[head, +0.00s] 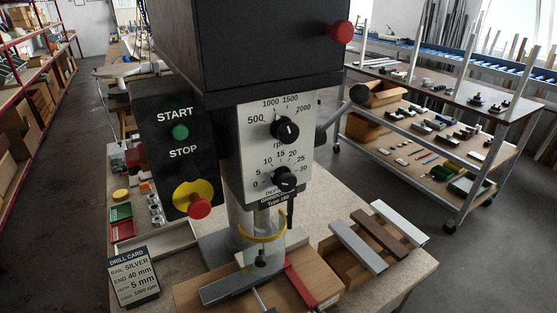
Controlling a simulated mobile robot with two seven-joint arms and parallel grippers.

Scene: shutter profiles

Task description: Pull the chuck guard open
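The drill press stands in the middle of the head view, with a black head (250,45) and a white dial panel (262,150). Below the panel is the chuck guard (262,256), a clear shield with a yellow band around its upper part. It stands in front of the chuck and spindle, which show dimly through it, and it looks closed. Neither of my grippers is in view.
A control box (180,150) with a green START button and red stop knob stands left of the guard. A dark lever with a ball end (358,93) sticks out right. A drill card (134,277) stands front left. Several profiles (358,246) lie on a box at right.

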